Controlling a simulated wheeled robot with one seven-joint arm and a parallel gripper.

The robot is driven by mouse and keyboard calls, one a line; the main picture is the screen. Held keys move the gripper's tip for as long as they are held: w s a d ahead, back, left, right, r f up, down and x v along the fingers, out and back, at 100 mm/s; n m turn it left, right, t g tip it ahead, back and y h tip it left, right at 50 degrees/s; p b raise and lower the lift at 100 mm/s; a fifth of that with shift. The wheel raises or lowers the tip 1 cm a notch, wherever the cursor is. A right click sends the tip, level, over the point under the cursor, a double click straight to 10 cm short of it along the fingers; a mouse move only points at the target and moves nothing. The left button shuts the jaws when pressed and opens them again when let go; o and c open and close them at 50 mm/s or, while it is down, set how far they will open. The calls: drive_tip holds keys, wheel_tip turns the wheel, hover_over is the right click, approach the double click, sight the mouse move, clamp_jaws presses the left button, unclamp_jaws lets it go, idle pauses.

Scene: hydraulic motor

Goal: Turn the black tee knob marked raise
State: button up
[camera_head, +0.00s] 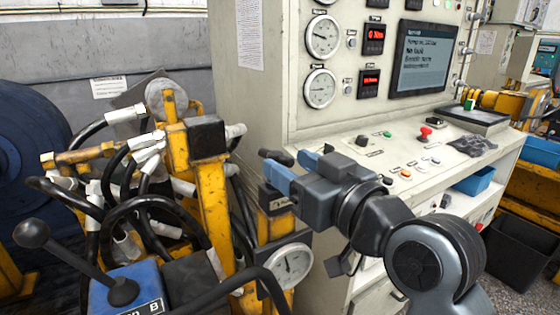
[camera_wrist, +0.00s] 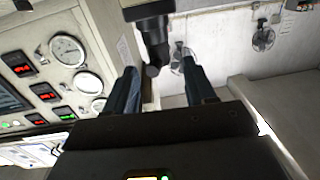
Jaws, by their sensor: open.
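The black tee knob (camera_head: 275,156) shows just beyond my gripper's fingertips in the head view, above a yellow and black valve post. In the wrist view a dark bar with a downward stub, which looks like the same knob (camera_wrist: 152,32), lies at top centre, ahead of and between the fingers. My gripper (camera_head: 287,170) is open with nothing held; its two blue fingers point left toward the knob. In the wrist view the fingers (camera_wrist: 158,66) stand apart. I cannot tell whether they touch the knob. The raise marking is not readable.
A pressure gauge (camera_head: 288,265) sits below my gripper. Black hoses (camera_head: 140,210) and a ball-ended lever (camera_head: 75,262) crowd the left. The control cabinet (camera_head: 250,105), with dials, a screen and a button panel, stands behind and right of my arm.

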drive_tip(key=shift+v, duration=1.3)
drive_tip(key=s+d+f+m+t+h, duration=0.1)
drive_tip(key=s+d+f+m+h, duration=0.25)
drive_tip(key=s+d+f, duration=0.55)
drive_tip(key=s+d+f+m+t+h, duration=0.1)
drive_tip(key=s+d+f+m+h, duration=0.3)
drive_tip(key=s+f, duration=0.55)
drive_tip(key=s+d+f+h, duration=0.1)
drive_tip(key=s+d, duration=0.2)
drive_tip(key=s, duration=0.7)
drive_tip(key=s+d+f+g+h, duration=0.1)
drive_tip(key=s+d, duration=0.3)
drive_tip(key=s, duration=0.7)
drive_tip(key=shift+s+d+f+h, duration=0.15)
drive_tip(key=shift+s+f+h, duration=0.05)
drive_tip(key=shift+h, duration=0.55)
